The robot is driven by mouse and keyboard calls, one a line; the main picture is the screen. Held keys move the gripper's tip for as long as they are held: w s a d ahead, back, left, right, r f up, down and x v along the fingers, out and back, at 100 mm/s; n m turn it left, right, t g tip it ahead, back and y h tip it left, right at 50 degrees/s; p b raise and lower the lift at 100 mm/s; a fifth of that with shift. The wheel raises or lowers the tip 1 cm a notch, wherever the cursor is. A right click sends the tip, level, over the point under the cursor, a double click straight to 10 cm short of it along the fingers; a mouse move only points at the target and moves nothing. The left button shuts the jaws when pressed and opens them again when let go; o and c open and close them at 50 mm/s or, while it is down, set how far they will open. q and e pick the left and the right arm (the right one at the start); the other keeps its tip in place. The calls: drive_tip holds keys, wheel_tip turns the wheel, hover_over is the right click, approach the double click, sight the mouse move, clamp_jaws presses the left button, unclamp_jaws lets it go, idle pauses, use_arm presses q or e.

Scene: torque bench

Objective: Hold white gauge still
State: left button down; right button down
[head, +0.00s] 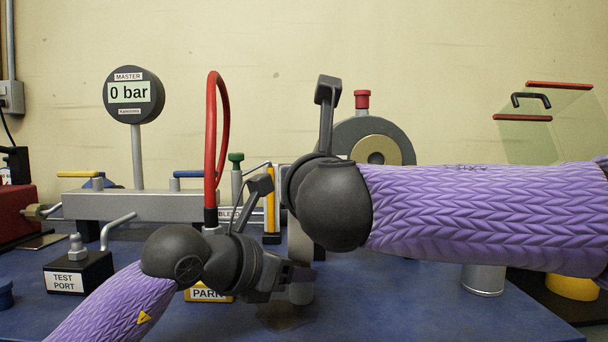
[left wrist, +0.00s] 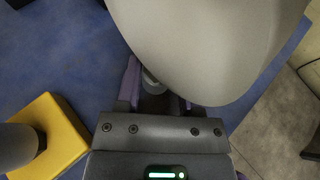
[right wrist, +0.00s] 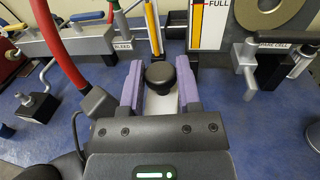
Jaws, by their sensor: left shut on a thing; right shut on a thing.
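The white gauge is mostly hidden behind my right arm in the head view, where a pale column (head: 300,245) shows below it. A large pale rounded body (left wrist: 205,40), apparently the gauge, fills the top of the left wrist view. My left gripper (head: 302,274) is shut on a round metal stem (left wrist: 152,82) under it. My right gripper (right wrist: 160,88) is shut on a pale body (right wrist: 158,107) with a black knob (right wrist: 160,75) on top, apparently the same gauge. Its dial face is out of sight.
The master gauge (head: 133,95) reads 0 bar on a post above the grey manifold (head: 140,206). A red hose (head: 211,140) arches close by my left wrist. The TEST PORT block (head: 78,272) stands left, and the yellow PARK block (left wrist: 50,130) is near my left gripper.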

drive_tip(key=shift+m+h, duration=0.9)
drive_tip(key=shift+h, duration=0.5)
drive_tip(key=c, duration=0.6)
unclamp_jaws()
